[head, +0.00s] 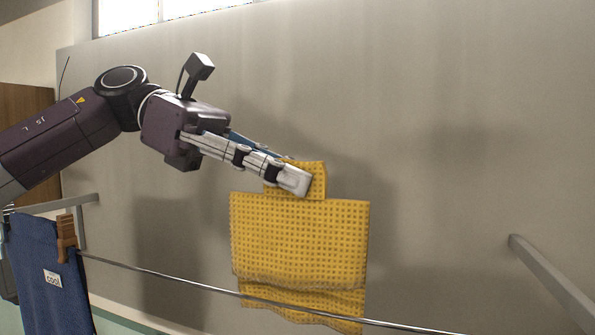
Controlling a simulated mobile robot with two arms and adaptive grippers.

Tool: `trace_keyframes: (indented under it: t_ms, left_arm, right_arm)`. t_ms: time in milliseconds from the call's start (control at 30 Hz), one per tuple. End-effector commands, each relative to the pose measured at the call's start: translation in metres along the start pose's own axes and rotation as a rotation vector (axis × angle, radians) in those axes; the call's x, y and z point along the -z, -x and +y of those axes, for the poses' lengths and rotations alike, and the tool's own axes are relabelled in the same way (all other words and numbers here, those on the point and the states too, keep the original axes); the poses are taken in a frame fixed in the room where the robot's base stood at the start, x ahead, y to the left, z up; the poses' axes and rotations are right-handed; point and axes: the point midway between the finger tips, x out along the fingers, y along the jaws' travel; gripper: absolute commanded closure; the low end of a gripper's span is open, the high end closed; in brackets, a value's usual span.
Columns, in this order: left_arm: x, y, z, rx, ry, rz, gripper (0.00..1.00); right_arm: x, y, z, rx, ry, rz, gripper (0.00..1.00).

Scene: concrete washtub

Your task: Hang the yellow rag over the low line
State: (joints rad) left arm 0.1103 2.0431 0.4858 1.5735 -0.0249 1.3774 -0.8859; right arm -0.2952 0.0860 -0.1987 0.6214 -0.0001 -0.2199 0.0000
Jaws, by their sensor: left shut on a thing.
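The yellow rag (300,235) is a waffle-textured cloth hanging down in the middle of the head view. My left gripper (298,178) comes in from the left and is shut on the rag's top edge, with a small flap showing around the fingertips. The low line (180,280) is a thin grey line running from the left down to the lower right. It crosses in front of the rag's lower part, and the rag's bottom edge shows below it. I cannot tell whether the rag touches the line. My right gripper is not in view.
A blue cloth (45,275) with a white label hangs at the lower left, with a brown clothespin (66,238) at its upper right corner. Grey bracket arms stand at the left (75,202) and right (550,280). A plain wall is behind.

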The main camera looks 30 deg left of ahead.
Motion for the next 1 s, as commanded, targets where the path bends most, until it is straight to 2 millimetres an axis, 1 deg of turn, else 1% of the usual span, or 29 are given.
trace_keyframes:
  t_ms: [100, 267, 300, 400, 733, 1000]
  left_arm:
    - [0.0, 0.001, -0.013, 0.001, -0.003, -0.002, 1.0]
    - [0.0, 0.001, -0.029, 0.0, -0.003, -0.002, 1.0]
    - [0.005, -0.001, -0.03, 0.001, 0.0, -0.002, 1.0]
    - [0.017, -0.006, -0.029, 0.0, 0.002, -0.001, 1.0]
    - [0.047, -0.018, -0.029, 0.001, 0.001, -0.001, 1.0]
    - [0.072, -0.028, -0.029, 0.002, 0.0, -0.001, 1.0]
  right_arm:
    - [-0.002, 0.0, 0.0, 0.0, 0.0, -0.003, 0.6]
    - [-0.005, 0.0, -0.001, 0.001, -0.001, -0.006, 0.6]
    - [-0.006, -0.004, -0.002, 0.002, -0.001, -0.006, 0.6]
    - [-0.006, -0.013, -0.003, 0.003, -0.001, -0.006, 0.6]
    - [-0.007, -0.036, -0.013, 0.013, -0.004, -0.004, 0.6]
    - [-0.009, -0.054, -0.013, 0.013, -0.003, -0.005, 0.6]
